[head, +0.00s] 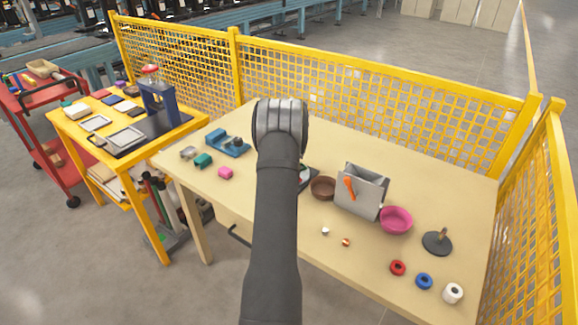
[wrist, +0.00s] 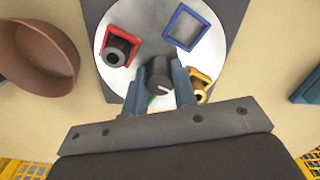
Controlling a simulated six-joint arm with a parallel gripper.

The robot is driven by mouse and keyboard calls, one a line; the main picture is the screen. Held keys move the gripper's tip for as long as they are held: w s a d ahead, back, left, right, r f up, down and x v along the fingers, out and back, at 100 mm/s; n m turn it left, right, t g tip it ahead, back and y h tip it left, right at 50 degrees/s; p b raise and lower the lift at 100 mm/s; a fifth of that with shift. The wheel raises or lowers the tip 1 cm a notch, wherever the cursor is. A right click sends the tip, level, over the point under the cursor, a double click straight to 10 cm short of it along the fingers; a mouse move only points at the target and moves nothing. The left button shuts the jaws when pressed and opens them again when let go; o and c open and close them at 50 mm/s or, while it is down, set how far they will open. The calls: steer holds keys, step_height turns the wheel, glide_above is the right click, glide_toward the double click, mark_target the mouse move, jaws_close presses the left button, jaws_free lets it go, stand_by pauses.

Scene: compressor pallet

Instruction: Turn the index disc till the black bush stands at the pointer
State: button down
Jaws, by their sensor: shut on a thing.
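In the wrist view a white index disc (wrist: 148,18) lies on a dark base plate (wrist: 233,12). A black bush (wrist: 118,48) stands in the red square frame (wrist: 107,36) at the disc's upper left. A blue frame (wrist: 186,27) at the upper right looks empty. My gripper (wrist: 160,80) is shut on a dark central knob (wrist: 160,74) with a white line. A bit of green shows beside the knob. I cannot make out the pointer. In the head view my arm hides most of the disc.
A brown bowl (head: 323,188) stands right of the disc; it also shows in the wrist view (wrist: 38,55). Beyond it are a grey bin (head: 360,192) and a pink bowl (head: 396,220). Yellow mesh fencing (head: 380,95) bounds the table's back and right.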

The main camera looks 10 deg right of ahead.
steer(key=shift+m, duration=3.3)
steer(key=shift+r+m, duration=0.1)
steer(key=shift+m, duration=3.1)
steer(key=c, duration=1.5)
jaws_free()
steer(key=shift+o, duration=0.2)
step_height(320, 180, up, 17)
steer(key=shift+r, duration=0.15)
